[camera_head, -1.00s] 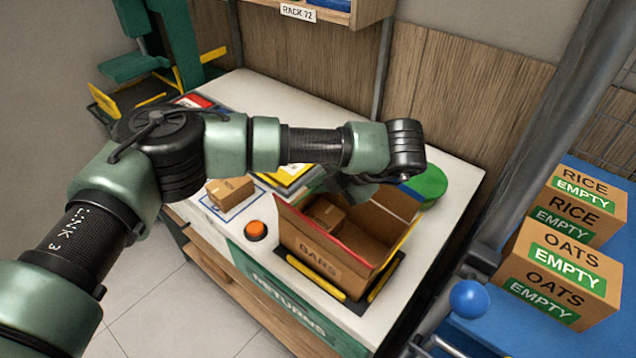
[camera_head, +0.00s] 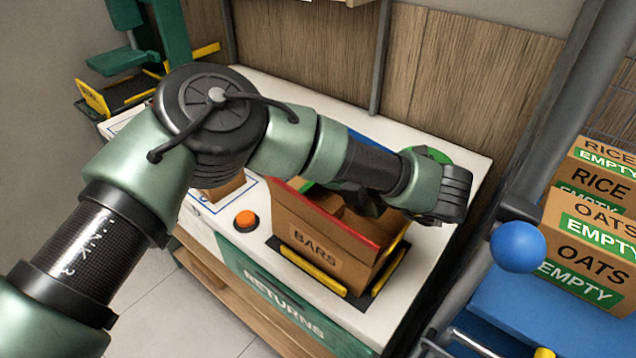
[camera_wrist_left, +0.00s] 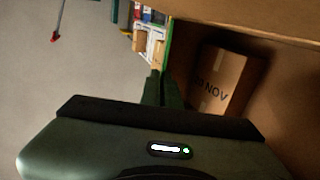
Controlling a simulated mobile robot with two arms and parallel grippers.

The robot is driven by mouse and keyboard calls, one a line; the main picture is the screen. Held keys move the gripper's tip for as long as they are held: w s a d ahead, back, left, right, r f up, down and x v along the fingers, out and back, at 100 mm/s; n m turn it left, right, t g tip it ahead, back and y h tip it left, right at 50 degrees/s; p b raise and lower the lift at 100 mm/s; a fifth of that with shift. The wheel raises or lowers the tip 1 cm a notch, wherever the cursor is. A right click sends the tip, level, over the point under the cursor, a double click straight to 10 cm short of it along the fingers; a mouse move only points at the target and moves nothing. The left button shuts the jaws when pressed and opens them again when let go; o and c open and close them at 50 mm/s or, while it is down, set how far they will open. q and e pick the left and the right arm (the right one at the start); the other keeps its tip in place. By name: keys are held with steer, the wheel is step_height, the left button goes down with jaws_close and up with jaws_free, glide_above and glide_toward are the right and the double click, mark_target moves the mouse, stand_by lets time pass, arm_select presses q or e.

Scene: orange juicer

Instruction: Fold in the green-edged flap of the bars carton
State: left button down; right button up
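The bars carton (camera_head: 325,240) stands open on the white counter. Its red-edged flap (camera_head: 340,215) stands up at the front, and a yellow edge shows at its right. A bit of green edge (camera_head: 304,184) shows at the carton's left end; my arm hides much of the opening. In the left wrist view the green edge (camera_wrist_left: 168,45) runs just beyond my fingertips, beside the carton's brown inside. A small box (camera_wrist_left: 222,80) lies inside the carton. My left gripper (camera_wrist_left: 160,75) points along that edge with its fingers together, nothing visible between them. My right gripper is out of view.
An orange button (camera_head: 245,219) sits left of the carton on the counter (camera_head: 215,232). A small box (camera_head: 222,190) is partly behind my arm. A green disc (camera_head: 434,154) lies behind my wrist. Rice and oats cartons (camera_head: 590,235) stand on the blue surface at right.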

arm_select(q)
steer(key=shift+f, duration=0.1)
stand_by(0.3)
steer(key=c, duration=1.6)
jaws_free()
steer(key=shift+c, duration=0.2)
step_height(320, 180, up, 20)
steer(key=b, duration=0.3)
